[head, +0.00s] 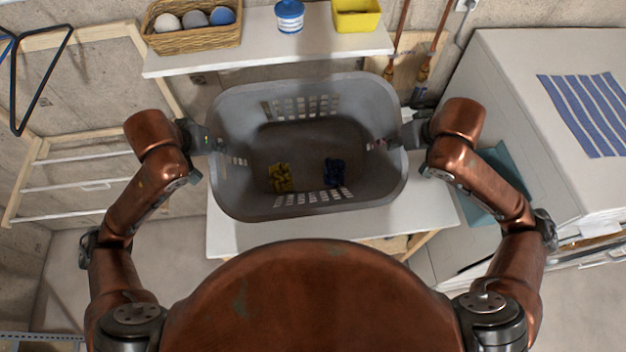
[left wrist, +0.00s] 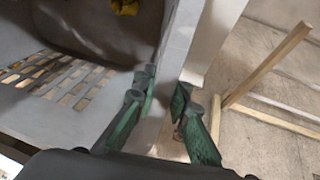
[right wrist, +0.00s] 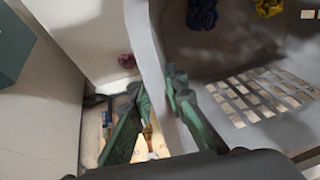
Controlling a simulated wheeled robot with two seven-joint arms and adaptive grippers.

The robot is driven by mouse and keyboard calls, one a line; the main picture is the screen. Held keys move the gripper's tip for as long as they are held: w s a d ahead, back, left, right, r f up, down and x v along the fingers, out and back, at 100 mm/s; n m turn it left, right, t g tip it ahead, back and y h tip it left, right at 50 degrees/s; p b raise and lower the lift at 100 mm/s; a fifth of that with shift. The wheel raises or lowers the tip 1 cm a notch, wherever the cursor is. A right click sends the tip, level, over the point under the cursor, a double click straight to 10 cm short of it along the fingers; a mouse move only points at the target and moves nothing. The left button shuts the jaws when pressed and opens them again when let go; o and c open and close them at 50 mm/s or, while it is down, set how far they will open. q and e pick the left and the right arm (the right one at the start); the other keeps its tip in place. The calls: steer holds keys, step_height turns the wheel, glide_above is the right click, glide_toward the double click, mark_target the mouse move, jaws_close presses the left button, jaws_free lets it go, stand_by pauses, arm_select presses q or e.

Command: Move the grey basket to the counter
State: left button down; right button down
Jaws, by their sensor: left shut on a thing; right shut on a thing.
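The grey basket (head: 300,205) is upright in the middle of the head view, over a white counter (head: 430,205). Whether its base touches the counter is hidden. A yellow cloth (head: 280,178) and a dark blue cloth (head: 334,172) lie inside it. My left gripper (head: 214,144) is shut on the basket's left wall; the left wrist view shows its fingers (left wrist: 168,90) on both sides of that wall. My right gripper (head: 392,143) is shut on the right wall, with its fingers (right wrist: 172,85) astride it in the right wrist view.
A shelf (head: 270,58) behind the basket holds a wicker basket (head: 193,41), a blue tub (head: 289,16) and a yellow bin (head: 356,15). A white appliance (head: 540,55) with a striped cloth (head: 588,110) stands right. A small pink-red item (right wrist: 126,60) shows outside the basket.

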arm_select(q)
steer(key=shift+s+a+r, duration=0.2)
steer(key=shift+s+a, duration=0.05)
steer(key=shift+a, duration=0.15)
arm_select(e)
steer(key=shift+s+d+r, duration=0.2)
steer(key=shift+d, duration=0.15)
arm_select(q)
steer(key=c, duration=2.3)
jaws_free()
arm_select(e)
steer(key=c, duration=2.3)
jaws_free()
arm_select(q)
steer(key=shift+o, duration=1.4)
steer(key=shift+w+d+f, duration=0.1)
steer(key=shift+w+d, duration=0.05)
arm_select(e)
steer(key=o, duration=0.3)
steer(key=shift+w+a+f, duration=0.1)
arm_select(q)
steer(key=shift+o, duration=0.6)
arm_select(e)
steer(key=shift+o, duration=0.5)
steer(key=shift+a, duration=0.1)
arm_select(q)
steer(key=shift+d, duration=0.1)
steer(key=o, duration=0.8)
arm_select(e)
steer(key=shift+a, duration=0.1)
